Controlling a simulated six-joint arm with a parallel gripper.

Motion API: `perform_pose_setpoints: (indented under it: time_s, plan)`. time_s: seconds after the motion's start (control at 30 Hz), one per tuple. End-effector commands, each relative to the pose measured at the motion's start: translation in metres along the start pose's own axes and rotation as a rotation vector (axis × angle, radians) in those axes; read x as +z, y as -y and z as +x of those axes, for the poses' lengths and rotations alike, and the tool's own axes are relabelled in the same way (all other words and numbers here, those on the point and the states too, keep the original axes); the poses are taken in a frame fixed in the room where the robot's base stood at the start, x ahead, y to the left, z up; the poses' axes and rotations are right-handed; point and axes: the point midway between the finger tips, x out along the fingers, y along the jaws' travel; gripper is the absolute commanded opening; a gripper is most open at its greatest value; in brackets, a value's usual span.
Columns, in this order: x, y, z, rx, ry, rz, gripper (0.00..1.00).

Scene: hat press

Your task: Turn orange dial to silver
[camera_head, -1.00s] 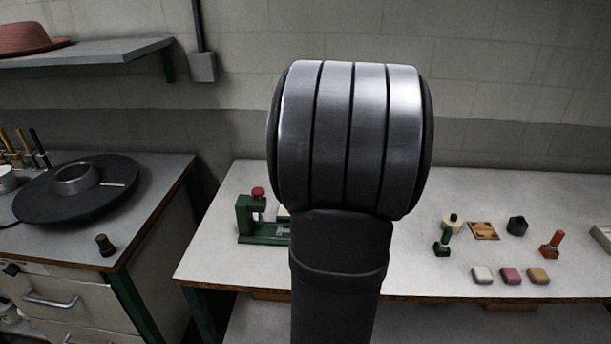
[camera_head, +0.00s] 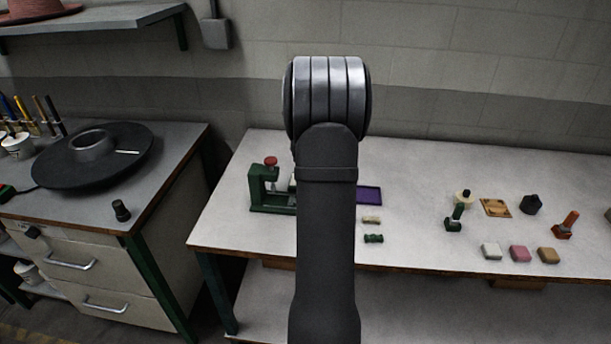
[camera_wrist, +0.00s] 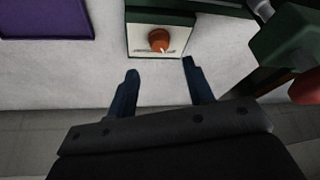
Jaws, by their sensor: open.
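The orange dial (camera_wrist: 159,40) shows in the wrist view, mounted on a pale plate (camera_wrist: 142,23) with a dark green edge. A light pointer mark shows on the dial; the markings around it are too small to read. My gripper (camera_wrist: 160,72) is open and empty, its two dark fingers apart, short of the dial and on either side of its line. The fingers do not touch the dial. In the head view my arm hides the dial and my gripper. The green press (camera_head: 268,195) with a red knob stands just left of my arm.
A purple tray (camera_head: 369,195) and small green pieces (camera_head: 373,238) lie right of my arm. Farther right are a green stamp (camera_head: 455,220), an orange stamp (camera_head: 566,226) and several small blocks (camera_head: 520,254). A side bench holds a dark round hat form (camera_head: 60,165).

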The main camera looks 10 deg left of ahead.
Motion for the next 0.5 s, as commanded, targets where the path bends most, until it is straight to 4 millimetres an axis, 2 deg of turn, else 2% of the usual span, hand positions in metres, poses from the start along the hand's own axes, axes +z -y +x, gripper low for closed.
perform_pose_setpoints:
  time_s: [0.1, 0.23, 0.5]
  plan:
    - [0.000, 0.000, 0.026, -0.001, 0.002, 0.000, 0.48]
    - [0.001, 0.000, 0.049, 0.000, 0.001, 0.000, 0.48]
    - [0.000, 0.000, 0.073, 0.000, -0.001, 0.000, 0.48]
